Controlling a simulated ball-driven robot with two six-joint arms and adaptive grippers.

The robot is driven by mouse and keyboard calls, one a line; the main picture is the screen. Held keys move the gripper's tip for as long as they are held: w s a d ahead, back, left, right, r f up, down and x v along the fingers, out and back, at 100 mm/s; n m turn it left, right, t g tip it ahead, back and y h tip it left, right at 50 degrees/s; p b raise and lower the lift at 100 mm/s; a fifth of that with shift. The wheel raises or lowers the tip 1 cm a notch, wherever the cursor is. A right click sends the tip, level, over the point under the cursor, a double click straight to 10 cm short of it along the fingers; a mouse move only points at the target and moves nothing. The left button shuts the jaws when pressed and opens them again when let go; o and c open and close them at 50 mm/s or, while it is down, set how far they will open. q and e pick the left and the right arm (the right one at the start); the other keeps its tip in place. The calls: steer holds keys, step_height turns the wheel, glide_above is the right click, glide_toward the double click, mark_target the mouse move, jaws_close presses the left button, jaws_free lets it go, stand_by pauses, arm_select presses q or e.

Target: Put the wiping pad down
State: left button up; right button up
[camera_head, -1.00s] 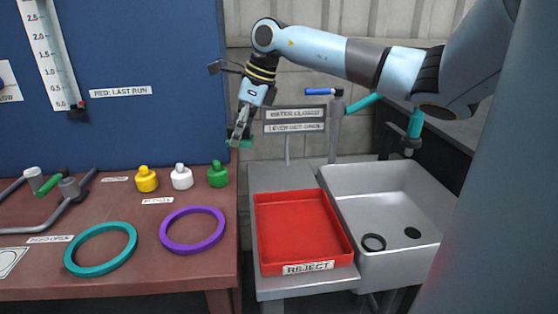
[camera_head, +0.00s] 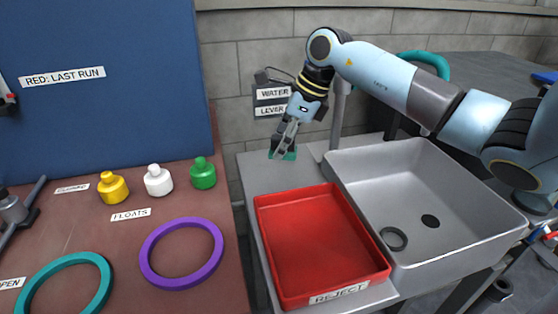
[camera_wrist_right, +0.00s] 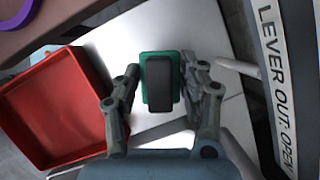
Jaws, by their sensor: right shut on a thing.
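The wiping pad is a small green pad with a dark grip block on top. It shows between the fingers in the right wrist view (camera_wrist_right: 146,75) and as a green edge under the fingertips in the head view (camera_head: 290,155). My right gripper (camera_head: 283,146) is shut on its dark block, fingers pointing down. It is over the bare grey stand top (camera_head: 262,168) behind the red tray. I cannot tell whether the pad touches the surface. My left gripper is not in view.
The red REJECT tray (camera_head: 382,262) stands in front of the pad. A grey sink (camera_head: 440,180) is to the right, with a tap post (camera_head: 339,115) behind. On the brown bench (camera_head: 85,228) are yellow, white and green floats, a purple ring (camera_head: 151,275) and a teal ring (camera_head: 104,280).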

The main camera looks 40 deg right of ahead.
mark_target(281, 173)
steer(key=shift+w+f, duration=0.1)
steer(key=shift+f, duration=0.75)
step_height(281, 173, down, 3)
steer(key=shift+f, duration=0.1)
steer(key=shift+w, duration=0.1)
steer(key=shift+f, duration=0.2)
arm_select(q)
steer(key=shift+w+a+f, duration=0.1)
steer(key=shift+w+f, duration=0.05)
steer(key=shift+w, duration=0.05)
arm_select(e)
steer(key=o, duration=1.1)
steer(key=shift+o, duration=0.2)
steer(key=shift+r, duration=0.1)
